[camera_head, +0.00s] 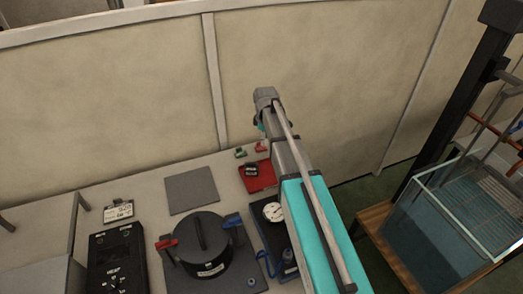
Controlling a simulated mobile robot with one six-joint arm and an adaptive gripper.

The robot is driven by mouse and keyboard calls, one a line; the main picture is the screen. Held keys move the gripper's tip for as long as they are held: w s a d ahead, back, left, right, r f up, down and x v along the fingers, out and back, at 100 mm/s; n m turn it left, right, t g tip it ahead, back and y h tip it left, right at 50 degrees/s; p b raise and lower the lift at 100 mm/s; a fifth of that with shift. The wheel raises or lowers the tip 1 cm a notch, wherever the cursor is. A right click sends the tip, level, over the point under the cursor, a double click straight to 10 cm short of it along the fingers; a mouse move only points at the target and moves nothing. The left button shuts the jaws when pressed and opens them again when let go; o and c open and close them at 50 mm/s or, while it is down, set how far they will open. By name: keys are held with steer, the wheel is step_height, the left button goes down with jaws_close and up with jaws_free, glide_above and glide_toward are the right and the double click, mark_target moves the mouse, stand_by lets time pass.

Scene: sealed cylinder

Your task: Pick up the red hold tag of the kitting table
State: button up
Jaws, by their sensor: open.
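A small red piece (260,147), which looks like the red hold tag, lies near the far edge of the kitting table (145,190). A small green piece (240,153) lies just left of it. My gripper (262,127) is at the end of my arm, in line with the red piece and above it in the picture. It is open and holds nothing that I can see. Its fingers are mostly hidden behind my arm, so the gap to the red piece cannot be told.
A red mat (256,177) with a small dark object lies nearer. A black cylinder (203,244) with red and blue handles, a dial gauge (273,212), a grey plate (191,190) and a black control box (117,262) crowd the table. A glass tank (455,220) stands right.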

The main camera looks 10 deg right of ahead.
steer(key=w+f+n+b, duration=0.2)
steer(key=w+n, duration=0.5)
steer(key=w, duration=0.8)
steer(key=shift+w+a+n, duration=0.2)
steer(key=shift+a+n, duration=0.05)
steer(key=shift+n, duration=0.15)
steer(key=shift+f, duration=0.2)
steer(key=b, duration=0.9)
glide_above(260, 147)
steer(key=w, duration=0.1)
steer(key=f, duration=0.5)
steer(key=a+f, duration=0.1)
steer(key=f, duration=0.2)
steer(key=shift+w+f, duration=0.15)
steer(key=shift+f, duration=0.1)
steer(key=shift+f, duration=0.1)
steer(key=shift+d+f+b, duration=0.1)
steer(key=shift+f+b, duration=2.3)
steer(key=shift+f, duration=0.1)
jaws_close()
